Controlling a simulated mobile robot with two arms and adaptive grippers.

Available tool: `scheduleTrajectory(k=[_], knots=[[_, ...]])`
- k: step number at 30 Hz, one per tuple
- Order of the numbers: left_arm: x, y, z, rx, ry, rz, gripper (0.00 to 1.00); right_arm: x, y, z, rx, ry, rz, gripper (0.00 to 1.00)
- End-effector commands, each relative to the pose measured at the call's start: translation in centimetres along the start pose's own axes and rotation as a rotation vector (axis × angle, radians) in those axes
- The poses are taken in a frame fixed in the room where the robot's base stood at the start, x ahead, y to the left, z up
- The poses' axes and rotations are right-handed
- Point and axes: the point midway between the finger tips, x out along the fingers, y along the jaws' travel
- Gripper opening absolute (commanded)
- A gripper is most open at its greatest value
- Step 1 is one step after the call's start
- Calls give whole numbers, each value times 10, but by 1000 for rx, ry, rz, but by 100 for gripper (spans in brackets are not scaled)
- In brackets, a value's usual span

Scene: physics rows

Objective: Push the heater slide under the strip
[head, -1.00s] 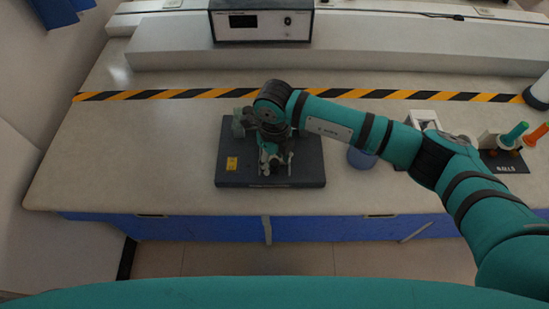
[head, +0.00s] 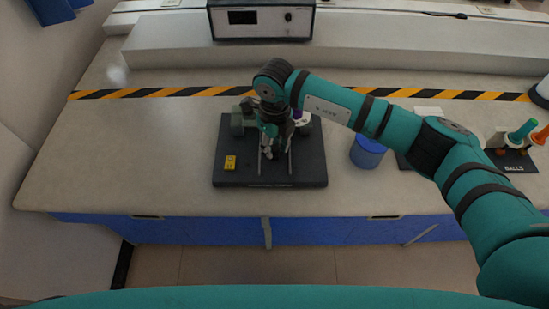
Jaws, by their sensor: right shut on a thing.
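The dark base plate (head: 310,170) of the apparatus lies flat on the bench, with two thin pale rails (head: 289,160) running front to back. My right gripper (head: 270,150) points down over the rails and is shut on what appears to be the heater slide, mostly hidden behind the fingers. A grey-green block (head: 238,122) stands at the back left of the plate. A small white part with a purple top (head: 302,118) shows just right of my wrist. I cannot make out the strip; my arm covers that area. My left gripper is not in view.
A blue cup (head: 367,152) stands right of the plate, under my arm. Green and orange-handled tools (head: 523,130) stand at the far right. A boxed instrument (head: 262,20) sits at the back. The bench left of the plate is clear.

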Motion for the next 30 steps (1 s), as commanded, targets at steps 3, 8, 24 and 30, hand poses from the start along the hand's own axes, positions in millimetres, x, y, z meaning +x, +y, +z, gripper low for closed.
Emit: scheduleTrajectory(k=[3,8,24,30], knots=[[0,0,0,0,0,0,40,0,-1,1,1,0,1,0],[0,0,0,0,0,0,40,0,0,1,1,0,2,0],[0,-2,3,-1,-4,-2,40,-5,-1,1,0,-2,0,49],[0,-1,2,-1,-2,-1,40,-38,-1,2,-1,-5,-1,49]])
